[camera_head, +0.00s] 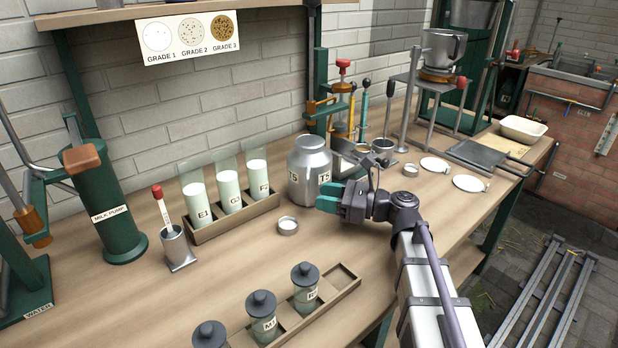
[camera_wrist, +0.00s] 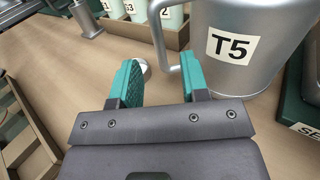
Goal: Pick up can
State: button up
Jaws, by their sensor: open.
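The can is a grey metal milk can (camera_head: 311,168) with "T5" labels, standing upright on the wooden bench in the head view. In the wrist view the can (camera_wrist: 237,75) fills the upper right, with a grey side handle (camera_wrist: 161,38) on its left. My gripper (camera_head: 328,198) is in front of the can at its lower right in the head view. In the wrist view my gripper (camera_wrist: 163,82) has its green-padded fingers apart, with the handle's lower part ahead between them. I cannot tell whether the right finger touches the can.
A small round tin (camera_head: 288,226) sits left of my gripper. A rack (camera_head: 236,219) of milk glasses stands behind it. A wooden tray (camera_head: 345,285) with dark-lidded jars lies in front. Stands and white dishes (camera_head: 435,165) are to the right. Bench between tin and tray is clear.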

aim_at(307, 202)
jog(key=x, duration=0.5)
jog(key=shift+r, duration=0.15)
grip_shut()
dwell(1.1)
